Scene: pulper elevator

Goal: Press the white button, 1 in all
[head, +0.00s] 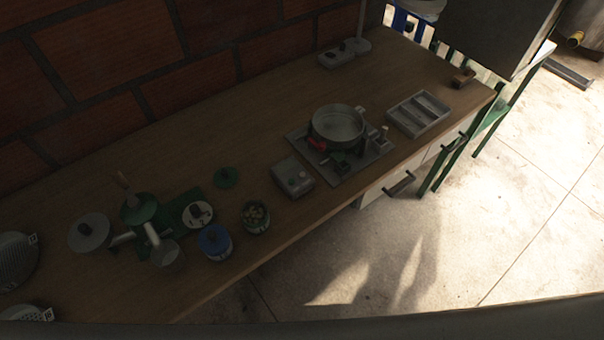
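A small grey box (284,181) sits near the middle of the wooden counter, close to its front edge. A small pale round part (303,176) on its top looks like a white button; it is too small to tell whether it is pressed. Neither of my grippers shows in the head view, and nothing touches the box.
A pot (338,125) stands on a grey base (380,152) right of the box, with a divided tray (419,114) beyond. A brick wall (110,55) closes the back.

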